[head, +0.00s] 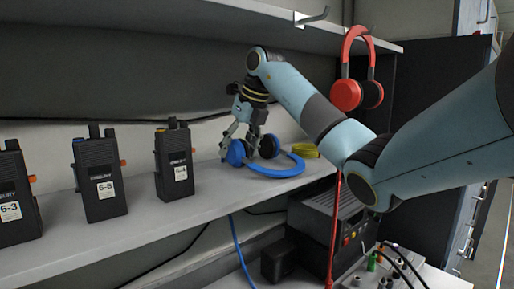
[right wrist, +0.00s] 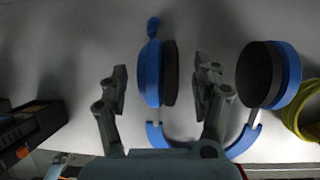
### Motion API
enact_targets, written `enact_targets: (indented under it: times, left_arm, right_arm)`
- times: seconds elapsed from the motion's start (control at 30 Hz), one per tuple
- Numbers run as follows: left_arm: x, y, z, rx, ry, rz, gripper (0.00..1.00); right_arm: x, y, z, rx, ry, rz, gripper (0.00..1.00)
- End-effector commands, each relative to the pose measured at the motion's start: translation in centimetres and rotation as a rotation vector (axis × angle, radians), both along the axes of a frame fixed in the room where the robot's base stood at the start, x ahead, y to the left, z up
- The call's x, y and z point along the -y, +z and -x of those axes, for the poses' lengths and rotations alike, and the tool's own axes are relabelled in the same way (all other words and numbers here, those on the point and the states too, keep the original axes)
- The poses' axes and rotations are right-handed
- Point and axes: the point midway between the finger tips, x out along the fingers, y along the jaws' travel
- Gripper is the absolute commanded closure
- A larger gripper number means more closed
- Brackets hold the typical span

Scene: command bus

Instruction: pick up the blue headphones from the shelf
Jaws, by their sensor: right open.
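The blue headphones (head: 279,169) lie on the white shelf (head: 130,221), with the band toward the front and the ear cups toward the wall. My right gripper (head: 247,150) reaches down over them from above. In the right wrist view, its two open fingers (right wrist: 163,88) stand on either side of the left ear cup (right wrist: 151,73), whose pad is black. The other ear cup (right wrist: 285,76) lies to the right, outside the fingers. My left gripper is not in view.
Several black radios (head: 98,180) stand on the shelf to the left. A yellow coil (head: 305,150) lies just right of the headphones. Red headphones (head: 347,94) hang from the upper shelf (head: 230,22), close to my right arm. A black device (head: 322,226) sits below.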

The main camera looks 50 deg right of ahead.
Motion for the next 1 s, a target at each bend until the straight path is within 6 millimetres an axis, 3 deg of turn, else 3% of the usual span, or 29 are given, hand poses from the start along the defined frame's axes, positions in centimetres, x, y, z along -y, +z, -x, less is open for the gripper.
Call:
enact_targets:
  times: [0.1, 0.4, 1.0]
  left_arm:
    - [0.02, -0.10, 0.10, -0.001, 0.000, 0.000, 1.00]
    - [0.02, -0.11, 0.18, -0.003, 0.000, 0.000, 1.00]
    - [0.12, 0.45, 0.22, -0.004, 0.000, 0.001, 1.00]
  right_arm:
    - [0.00, -0.10, 0.02, 0.000, 0.000, 0.000, 0.34]
    - [-0.01, -0.07, 0.04, 0.000, 0.000, 0.000, 0.73]
    - [0.73, 0.77, 0.32, 0.000, -0.001, 0.000, 0.75]
